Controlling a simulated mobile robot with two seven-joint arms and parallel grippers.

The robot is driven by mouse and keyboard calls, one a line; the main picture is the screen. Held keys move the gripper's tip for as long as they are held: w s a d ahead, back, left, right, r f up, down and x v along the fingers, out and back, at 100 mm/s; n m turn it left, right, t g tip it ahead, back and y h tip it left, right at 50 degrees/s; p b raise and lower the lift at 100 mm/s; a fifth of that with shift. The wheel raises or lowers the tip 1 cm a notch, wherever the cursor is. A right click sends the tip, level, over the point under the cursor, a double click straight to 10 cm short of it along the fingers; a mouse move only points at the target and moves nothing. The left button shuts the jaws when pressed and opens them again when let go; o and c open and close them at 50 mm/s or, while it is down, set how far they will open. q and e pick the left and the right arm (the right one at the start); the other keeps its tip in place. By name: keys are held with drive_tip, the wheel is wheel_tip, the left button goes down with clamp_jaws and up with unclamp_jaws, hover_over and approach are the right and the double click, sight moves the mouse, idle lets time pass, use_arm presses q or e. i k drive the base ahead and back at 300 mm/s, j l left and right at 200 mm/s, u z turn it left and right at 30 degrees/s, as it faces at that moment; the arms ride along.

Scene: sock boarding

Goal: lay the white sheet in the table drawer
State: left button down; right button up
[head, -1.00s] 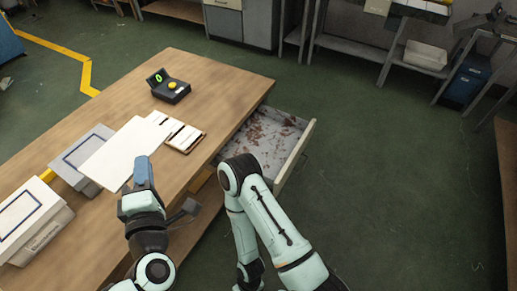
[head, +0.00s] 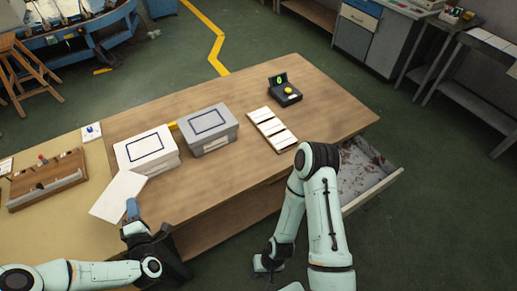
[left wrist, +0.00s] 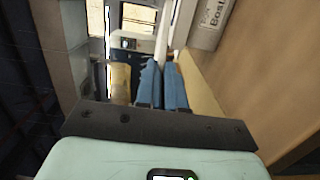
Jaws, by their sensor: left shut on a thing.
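The white sheet (head: 115,196) is held out flat at the table's left part, in front of the white box. My left gripper (head: 131,208) is shut on its near edge. In the left wrist view the blue fingers (left wrist: 162,88) are close together, with the sheet (left wrist: 168,52) seen nearly edge-on between them. The table drawer (head: 378,188) is pulled open at the table's right end, far from the sheet. Its floor shows grey with reddish-brown marks, partly hidden by my right arm. My right gripper (head: 266,266) is low in front of the table, and its fingers are unclear.
A white lidded box (head: 148,152) and a grey lidded box (head: 209,132) stand side by side on the table (head: 225,180). A white-labelled panel (head: 272,130) and a small black device with a yellow button (head: 285,92) lie to the right. A wooden rack (head: 45,182) stands at far left.

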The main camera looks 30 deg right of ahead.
sight(350, 180)
drive_tip(key=l+z, duration=0.45)
drive_tip(key=l, duration=2.35)
drive_tip(key=i, duration=0.05)
